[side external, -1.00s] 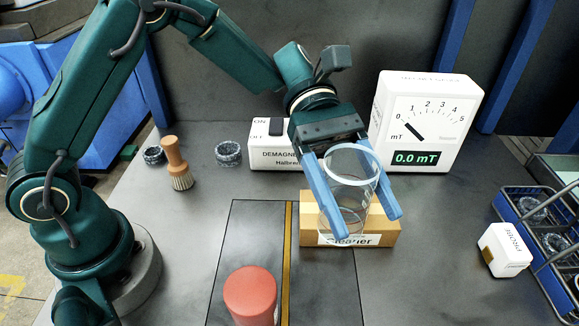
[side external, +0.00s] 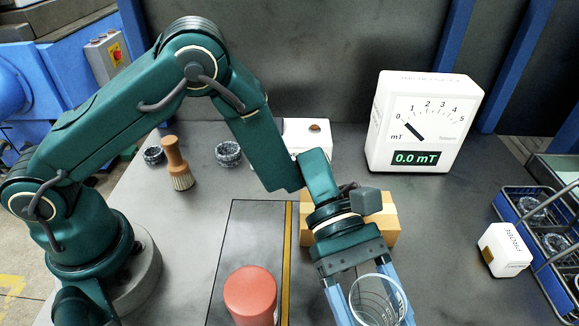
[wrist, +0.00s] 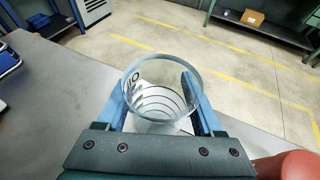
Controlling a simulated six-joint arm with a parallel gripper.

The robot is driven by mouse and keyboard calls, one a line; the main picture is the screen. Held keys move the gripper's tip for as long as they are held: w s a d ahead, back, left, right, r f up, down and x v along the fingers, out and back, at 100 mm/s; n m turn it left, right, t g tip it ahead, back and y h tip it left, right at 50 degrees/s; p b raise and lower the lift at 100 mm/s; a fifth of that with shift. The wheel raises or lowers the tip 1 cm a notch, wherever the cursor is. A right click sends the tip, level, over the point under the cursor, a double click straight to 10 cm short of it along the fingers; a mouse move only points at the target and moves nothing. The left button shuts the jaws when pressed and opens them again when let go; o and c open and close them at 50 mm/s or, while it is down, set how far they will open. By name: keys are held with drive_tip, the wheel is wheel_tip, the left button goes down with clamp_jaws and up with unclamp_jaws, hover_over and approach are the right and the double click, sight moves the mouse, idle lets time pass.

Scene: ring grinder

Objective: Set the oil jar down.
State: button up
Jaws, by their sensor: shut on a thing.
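The oil jar (side external: 378,300) is a clear, empty-looking glass cylinder with an open rim. My gripper (side external: 370,312) is shut on it, one blue finger on each side, near the bottom edge of the side view. The wrist view also shows the jar (wrist: 150,75) upright between the fingers, its open mouth towards the camera. Through the glass, a white printed sheet with dark concentric rings and lettering (wrist: 158,100) shows below. The jar's base is cut off in the side view, so I cannot tell whether it touches the surface.
A red cylinder (side external: 250,295) stands to the left of the jar. The cardboard cleaner box (side external: 388,220) is partly hidden behind my gripper. The gauss meter (side external: 425,120) stands at the back, a white block (side external: 505,250) and a blue basket (side external: 545,225) at the right.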

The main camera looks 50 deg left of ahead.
drive_tip(key=shift+f, duration=0.15)
drive_tip(key=o, duration=1.4)
drive_tip(key=v, duration=1.2)
drive_tip(key=shift+d, duration=0.1)
drive_tip(key=s+a+r+m+t+y, duration=0.2)
drive_tip(key=a+m+t+y, duration=0.1)
drive_tip(key=a, duration=0.3)
drive_tip(key=s+a+r+m+t+y, duration=0.2)
drive_tip(key=s+a+m+t+y, duration=0.1)
drive_tip(key=a+m+t+y, duration=0.1)
drive_tip(key=s+a+r+m+t+y, duration=0.2)
drive_tip(key=a+m+y, duration=0.3)
drive_tip(key=a, duration=0.4)
drive_tip(key=shift+s+a+r+m+t, duration=0.1)
drive_tip(key=shift+s+a+m+t, duration=0.05)
drive_tip(key=shift+s+m+t, duration=0.25)
drive_tip(key=shift+s+a+r+m+t, duration=0.2)
drive_tip(key=shift+s+m+t, duration=0.1)
drive_tip(key=shift+m+t, duration=0.1)
